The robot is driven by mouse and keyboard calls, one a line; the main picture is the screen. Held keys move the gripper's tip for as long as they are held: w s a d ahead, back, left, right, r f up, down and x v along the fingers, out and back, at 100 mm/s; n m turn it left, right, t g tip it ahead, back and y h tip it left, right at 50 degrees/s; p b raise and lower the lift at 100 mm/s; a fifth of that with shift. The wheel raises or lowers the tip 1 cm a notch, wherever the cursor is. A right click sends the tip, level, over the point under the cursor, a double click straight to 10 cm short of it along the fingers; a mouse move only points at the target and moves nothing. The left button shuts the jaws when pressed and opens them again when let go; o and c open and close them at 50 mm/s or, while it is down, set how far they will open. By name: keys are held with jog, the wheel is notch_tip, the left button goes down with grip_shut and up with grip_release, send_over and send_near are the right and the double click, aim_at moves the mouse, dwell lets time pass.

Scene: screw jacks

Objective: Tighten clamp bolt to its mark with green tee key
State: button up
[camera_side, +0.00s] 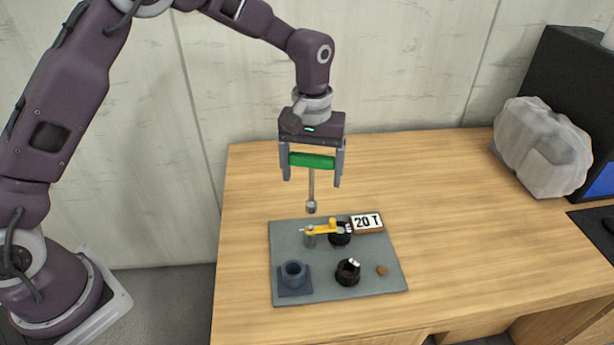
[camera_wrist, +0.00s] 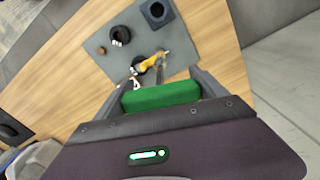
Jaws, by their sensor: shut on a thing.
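My gripper (camera_side: 313,168) is shut on the green handle of the tee key (camera_side: 312,160), and the handle also shows between the fingers in the wrist view (camera_wrist: 160,96). The key's metal shaft hangs straight down, with its socket end (camera_side: 311,207) in the air above the grey mat. Below it is a yellow pointer arm (camera_side: 322,230) on a grey post (camera_side: 310,241), beside a black round jack part (camera_side: 340,236). In the wrist view the yellow arm (camera_wrist: 152,60) lies just beyond the handle. I cannot make out the clamp bolt or its mark clearly.
A pale wrapped lump (camera_side: 545,147) stands far right. The wooden table (camera_side: 440,215) is clear between.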

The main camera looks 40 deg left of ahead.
aim_at(311, 203)
notch_tip(311, 203, down, 5)
jog(key=shift+r, duration=0.1)
jog(key=n, duration=0.9)
jog(key=shift+n, duration=0.3)
jog(key=shift+f, duration=0.75)
jog(key=m, duration=0.9)
jog(key=shift+m, duration=0.3)
jog(key=shift+r, duration=0.1)
